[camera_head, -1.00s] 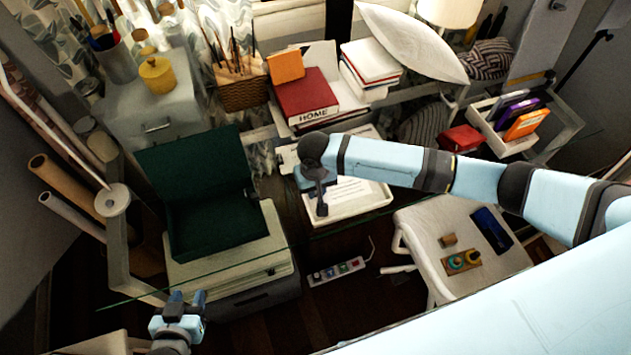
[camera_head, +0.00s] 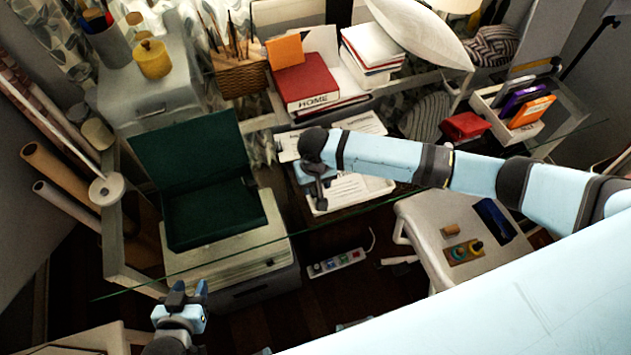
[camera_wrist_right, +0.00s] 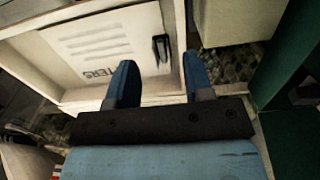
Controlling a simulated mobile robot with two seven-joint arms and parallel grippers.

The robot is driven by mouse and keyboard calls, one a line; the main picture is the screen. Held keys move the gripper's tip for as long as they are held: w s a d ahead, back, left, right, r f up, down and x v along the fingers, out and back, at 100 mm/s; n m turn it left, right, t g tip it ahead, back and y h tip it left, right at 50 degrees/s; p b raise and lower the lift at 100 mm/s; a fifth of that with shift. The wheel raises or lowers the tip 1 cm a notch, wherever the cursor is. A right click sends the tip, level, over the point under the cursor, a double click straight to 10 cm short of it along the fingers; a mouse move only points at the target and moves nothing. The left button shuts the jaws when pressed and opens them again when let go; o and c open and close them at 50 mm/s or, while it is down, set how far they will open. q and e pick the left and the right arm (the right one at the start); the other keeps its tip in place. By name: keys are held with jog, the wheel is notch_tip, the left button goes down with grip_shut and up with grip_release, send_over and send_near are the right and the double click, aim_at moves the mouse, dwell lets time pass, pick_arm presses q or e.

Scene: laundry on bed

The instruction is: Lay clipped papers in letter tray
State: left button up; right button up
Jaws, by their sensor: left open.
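The white letter tray (camera_head: 388,188) lies on the glass desk, partly covered by my right arm in the head view. White printed papers (camera_head: 352,188) lie within its rim. In the right wrist view the sheet (camera_wrist_right: 90,45) lies inside the tray (camera_wrist_right: 178,25) and carries a black clip (camera_wrist_right: 162,47) near its right edge. My right gripper (camera_head: 316,195) is over the tray's left part. Its two fingers (camera_wrist_right: 160,85) are apart with nothing visible between them. My left gripper (camera_head: 186,290) is open and empty in front of the desk, away from the papers.
An open dark green box (camera_head: 210,205) stands left of the tray. Red books (camera_head: 305,85) and more sheets (camera_head: 362,122) lie behind it. A stool (camera_head: 425,230) with small items stands front right. A power strip (camera_head: 337,263) lies on the floor.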

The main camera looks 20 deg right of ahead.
jog(key=shift+r, duration=0.25)
notch_tip(320, 180, up, 13)
jog(key=shift+r+b, duration=0.2)
jog(key=shift+b, duration=0.1)
dwell(0.7)
